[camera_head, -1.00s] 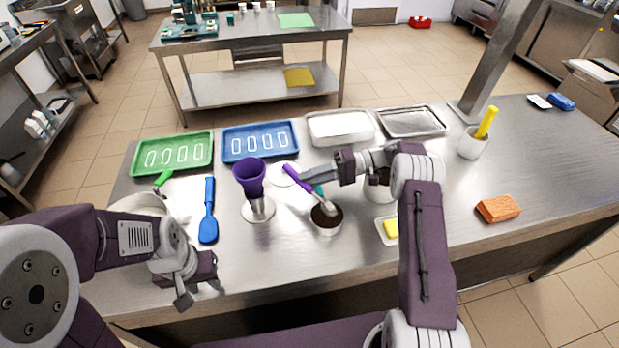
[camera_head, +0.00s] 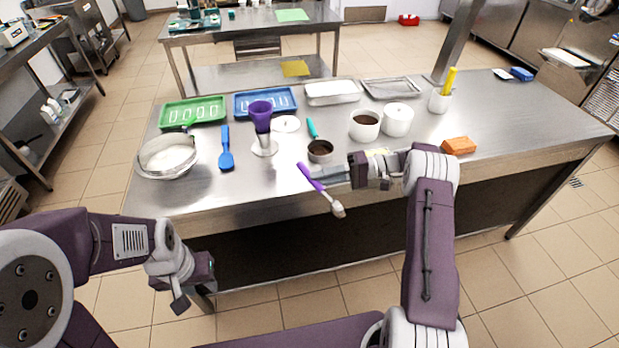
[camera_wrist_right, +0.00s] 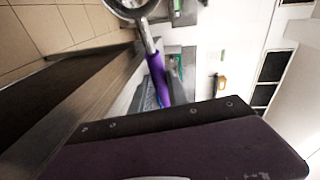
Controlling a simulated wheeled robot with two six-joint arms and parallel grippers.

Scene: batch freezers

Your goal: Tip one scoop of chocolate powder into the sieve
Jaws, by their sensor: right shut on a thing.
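My right gripper (camera_head: 326,178) is shut on the purple handle of a scoop (camera_head: 312,178). The scoop's pale metal end (camera_head: 339,210) hangs low, in front of the table edge; whether powder is in it I cannot tell. The scoop also shows in the right wrist view (camera_wrist_right: 158,77), with its round end partly cut off at the top. A small round teal-handled vessel (camera_head: 320,158), which looks like the sieve, stands on the table with dark brown inside. A white tub (camera_head: 365,134) of brown powder stands right of it. My left gripper (camera_head: 190,285) is open and empty before the table.
A second white tub (camera_head: 399,127), a purple funnel on a stand (camera_head: 261,112), a blue spatula (camera_head: 226,158), a large bowl (camera_head: 168,172) and an orange sponge (camera_head: 459,145) stand or lie on the table. Green (camera_head: 165,118) and blue (camera_head: 238,108) moulds and metal trays line the back.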

